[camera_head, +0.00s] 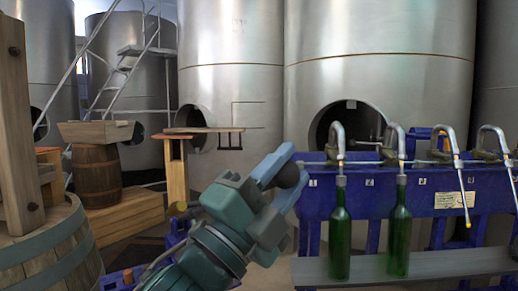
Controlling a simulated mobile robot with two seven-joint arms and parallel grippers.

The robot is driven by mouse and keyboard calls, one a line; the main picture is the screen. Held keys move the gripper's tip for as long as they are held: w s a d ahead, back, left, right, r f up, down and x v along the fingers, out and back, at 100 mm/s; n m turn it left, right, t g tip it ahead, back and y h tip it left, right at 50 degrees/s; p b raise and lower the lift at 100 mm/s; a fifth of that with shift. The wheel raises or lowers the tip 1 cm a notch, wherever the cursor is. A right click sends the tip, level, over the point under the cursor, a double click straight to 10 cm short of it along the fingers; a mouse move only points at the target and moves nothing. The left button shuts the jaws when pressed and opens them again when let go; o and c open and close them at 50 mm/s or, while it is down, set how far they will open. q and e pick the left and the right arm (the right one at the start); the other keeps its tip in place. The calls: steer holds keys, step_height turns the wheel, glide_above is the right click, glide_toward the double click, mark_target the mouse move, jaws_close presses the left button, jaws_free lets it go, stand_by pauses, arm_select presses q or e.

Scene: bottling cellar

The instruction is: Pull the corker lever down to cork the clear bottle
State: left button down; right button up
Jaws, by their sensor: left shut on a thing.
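My left gripper (293,173) is in the middle of the view, its arm rising from the bottom. Its two blue-grey fingers are shut on a dark round knob (287,177), which looks like the end of the corker lever. The rest of the lever is hidden behind my gripper and arm. Blue metal parts (181,227) show to the left of my arm and may belong to the corker; I cannot tell. I see no clear bottle. My right gripper is not in view.
A blue filling machine (447,198) with several spouts stands at the right, close to my gripper. Two green bottles (339,235) (399,232) stand on its grey shelf (440,263). A wooden barrel (45,250) is at the left. Large steel tanks (232,70) stand behind.

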arm_select(q)
step_height(320, 180, down, 7)
steer(key=s+d+m+g+h+b, duration=0.1)
steer(key=s+d+m+b, duration=0.1)
steer(key=m+b, duration=0.1)
steer(key=shift+s+f+h, duration=0.15)
steer(key=shift+h, duration=0.15)
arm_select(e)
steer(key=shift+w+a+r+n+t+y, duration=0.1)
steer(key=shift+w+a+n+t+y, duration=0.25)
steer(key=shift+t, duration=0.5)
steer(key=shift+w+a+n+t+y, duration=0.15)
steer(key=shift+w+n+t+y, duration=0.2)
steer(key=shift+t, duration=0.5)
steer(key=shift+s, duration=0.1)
arm_select(q)
steer(key=c, duration=1)
jaws_free()
steer(key=shift+a, duration=0.1)
steer(key=p+v, duration=0.4)
steer(key=v, duration=0.9)
steer(key=shift+a, duration=0.15)
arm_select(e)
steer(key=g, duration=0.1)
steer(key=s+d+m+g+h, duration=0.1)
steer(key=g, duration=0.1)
